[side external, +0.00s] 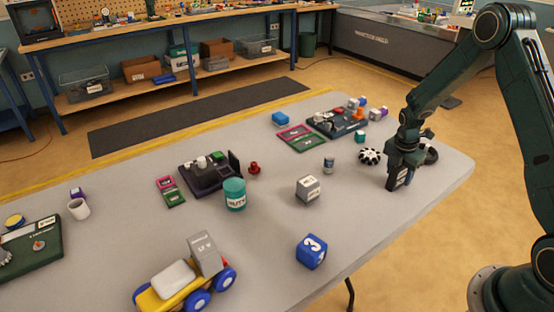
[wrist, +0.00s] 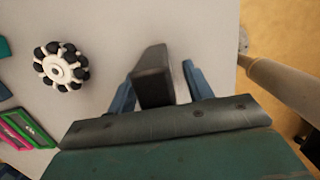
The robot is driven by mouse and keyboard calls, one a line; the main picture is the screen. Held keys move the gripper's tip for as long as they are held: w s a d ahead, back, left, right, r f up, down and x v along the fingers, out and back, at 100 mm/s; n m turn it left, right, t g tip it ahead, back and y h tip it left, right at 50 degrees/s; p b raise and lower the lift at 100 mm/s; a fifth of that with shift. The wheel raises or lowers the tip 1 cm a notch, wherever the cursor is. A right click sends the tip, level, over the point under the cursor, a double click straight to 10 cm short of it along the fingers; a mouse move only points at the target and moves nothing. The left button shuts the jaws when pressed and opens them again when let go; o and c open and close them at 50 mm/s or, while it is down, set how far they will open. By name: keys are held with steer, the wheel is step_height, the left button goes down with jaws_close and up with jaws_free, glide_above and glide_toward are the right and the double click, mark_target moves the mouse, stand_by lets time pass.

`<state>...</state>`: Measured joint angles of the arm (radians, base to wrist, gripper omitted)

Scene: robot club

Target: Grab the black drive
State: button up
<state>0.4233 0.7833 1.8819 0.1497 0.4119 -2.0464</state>
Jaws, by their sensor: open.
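The black drive (wrist: 152,80) is a dark upright block in the wrist view, standing between the two blue fingers of my gripper (wrist: 160,72). A gap shows between the drive and the right finger; the left finger is close beside it, and I cannot tell if they touch. In the side view my gripper (side external: 402,165) points down at the table's right end, with the dark drive (side external: 398,180) low at its fingers. The fingers partly hide the drive there.
A black-and-white roller wheel (side external: 369,156) stands just left of my gripper, also in the wrist view (wrist: 61,68). A dark wheel (side external: 431,156) is behind my gripper at the right. A grey cube (side external: 308,189) and a blue cube (side external: 311,252) stand farther left on the table (side external: 350,215).

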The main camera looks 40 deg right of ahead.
jaws_close()
stand_by(0.3)
steer(key=shift+r, duration=0.15)
step_height(320, 180, up, 20)
stand_by(0.7)
stand_by(0.4)
